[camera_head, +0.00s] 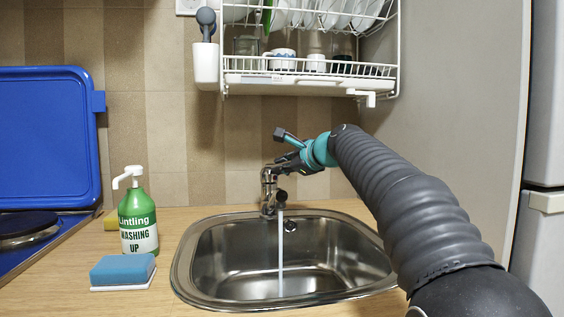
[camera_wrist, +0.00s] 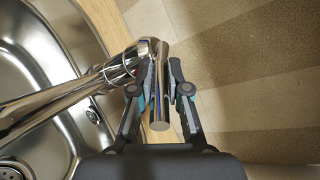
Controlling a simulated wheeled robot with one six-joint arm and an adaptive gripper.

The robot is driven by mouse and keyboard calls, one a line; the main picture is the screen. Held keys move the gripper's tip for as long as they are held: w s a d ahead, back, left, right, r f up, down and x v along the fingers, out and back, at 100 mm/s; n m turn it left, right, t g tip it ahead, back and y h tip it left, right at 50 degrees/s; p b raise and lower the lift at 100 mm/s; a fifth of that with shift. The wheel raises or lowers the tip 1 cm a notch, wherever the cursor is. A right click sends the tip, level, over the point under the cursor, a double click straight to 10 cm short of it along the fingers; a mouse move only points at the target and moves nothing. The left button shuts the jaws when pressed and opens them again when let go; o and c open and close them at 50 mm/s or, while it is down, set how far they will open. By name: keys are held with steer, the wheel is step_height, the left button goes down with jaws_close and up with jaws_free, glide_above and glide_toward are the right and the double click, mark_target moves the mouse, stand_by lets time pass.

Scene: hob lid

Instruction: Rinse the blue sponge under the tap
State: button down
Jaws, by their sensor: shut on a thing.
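The blue sponge (camera_head: 123,268) lies on a white dish (camera_head: 140,286) on the counter, left of the sink. The chrome tap (camera_head: 268,190) stands at the back of the sink (camera_head: 182,262), and a stream of water (camera_head: 281,250) runs from its spout into the basin. My gripper (camera_head: 281,166) is at the top of the tap, well away from the sponge. In the wrist view my gripper (camera_wrist: 161,80) is shut on the tap's lever (camera_wrist: 160,112), with one finger on each side of it. The tap's spout (camera_wrist: 55,105) reaches out over the sink there.
A green washing-up bottle (camera_head: 138,222) with a white pump stands behind the sponge. A blue hob lid (camera_head: 45,140) stands raised at the left. A white dish rack (camera_head: 310,72) hangs above the sink.

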steer(key=c, duration=1.2)
jaws_free()
steer(key=shift+o, duration=0.2)
steer(key=v, duration=1.2)
